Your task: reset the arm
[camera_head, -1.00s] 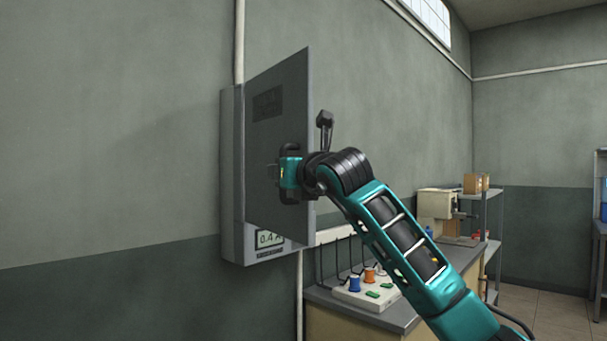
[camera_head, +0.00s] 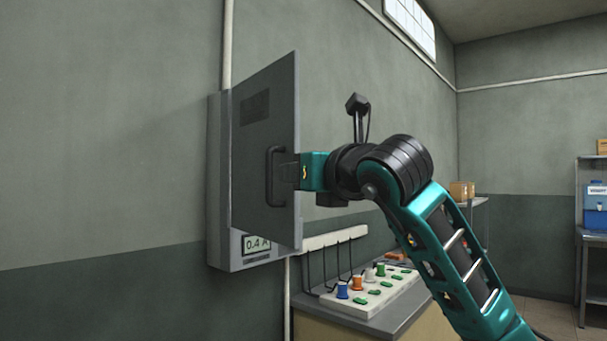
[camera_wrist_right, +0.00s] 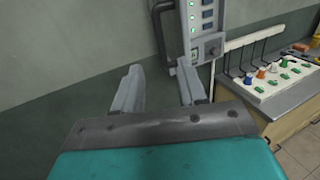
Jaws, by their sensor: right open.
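A grey wall cabinet (camera_head: 222,180) has its door (camera_head: 264,105) swung open toward me, with a dark bar handle (camera_head: 272,177) on the door. My right gripper (camera_head: 284,172) is beside that handle in the head view, its fingertips partly hard to make out against the door. In the right wrist view my right gripper (camera_wrist_right: 160,78) has its two fingers spread with nothing between them. The handle (camera_wrist_right: 161,28) lies beyond the fingertips, apart from them, next to the cabinet's panel (camera_wrist_right: 201,25) of green lights and blue switches. My left gripper is out of view.
A bench (camera_head: 400,322) right of the cabinet carries a white board (camera_head: 372,296) with coloured knobs and green pieces. It also shows in the right wrist view (camera_wrist_right: 268,82). Shelves with a blue container (camera_head: 594,205) stand at the far right. The wall left of the cabinet is bare.

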